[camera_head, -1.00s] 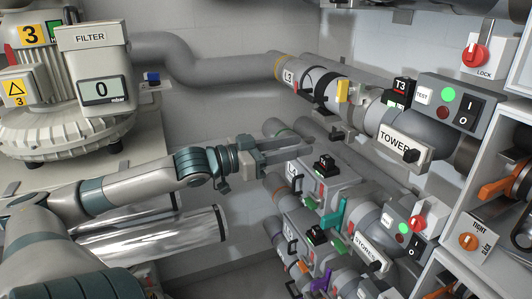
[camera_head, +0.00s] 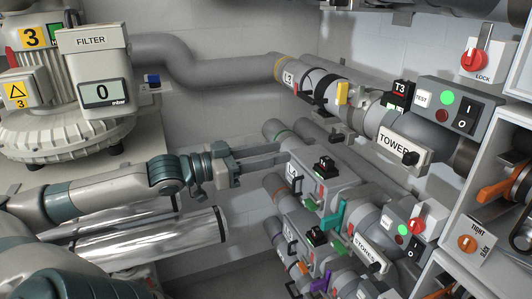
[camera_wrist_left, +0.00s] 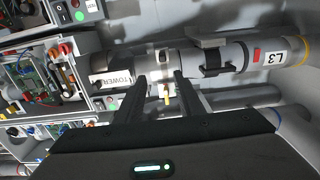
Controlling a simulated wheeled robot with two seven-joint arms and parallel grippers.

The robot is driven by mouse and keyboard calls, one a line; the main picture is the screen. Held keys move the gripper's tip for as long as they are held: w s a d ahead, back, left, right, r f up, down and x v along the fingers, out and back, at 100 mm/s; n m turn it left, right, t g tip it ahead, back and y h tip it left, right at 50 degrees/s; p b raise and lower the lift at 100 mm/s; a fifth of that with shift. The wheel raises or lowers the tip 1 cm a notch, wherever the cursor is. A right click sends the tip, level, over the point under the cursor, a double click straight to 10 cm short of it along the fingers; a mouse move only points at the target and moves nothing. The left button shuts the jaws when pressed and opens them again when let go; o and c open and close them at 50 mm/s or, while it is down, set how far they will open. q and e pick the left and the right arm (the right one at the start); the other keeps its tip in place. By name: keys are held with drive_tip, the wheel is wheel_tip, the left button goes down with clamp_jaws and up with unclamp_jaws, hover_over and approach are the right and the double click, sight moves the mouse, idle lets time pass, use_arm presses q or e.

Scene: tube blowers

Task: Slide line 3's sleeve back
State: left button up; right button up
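Line 3's pipe runs along the back wall, with its L3 label (camera_head: 289,77) near an orange-yellow band. The grey sleeve with a black handle (camera_head: 325,92) sits right of the label; the handle also shows in the left wrist view (camera_wrist_left: 213,57). A yellow tab (camera_head: 342,93) stands beside it, towards the TOWER sign (camera_head: 400,147). My left gripper (camera_head: 287,153) is open and empty, below and left of the sleeve in the head view. In the left wrist view its two fingers (camera_wrist_left: 161,78) are apart, pointing at the pipe between handle and TOWER sign. My right gripper is out of view.
Below the pipe are lower lines with coloured levers, including a teal one (camera_head: 333,215), and a STORES sign (camera_head: 369,252). A switch box (camera_head: 455,104) with a green light sits at the right. The FILTER unit (camera_head: 92,65) reads 0 at the left.

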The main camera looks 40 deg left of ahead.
use_arm(q)
drive_tip(key=shift+s+a, duration=0.25)
drive_tip(key=shift+s, duration=0.4)
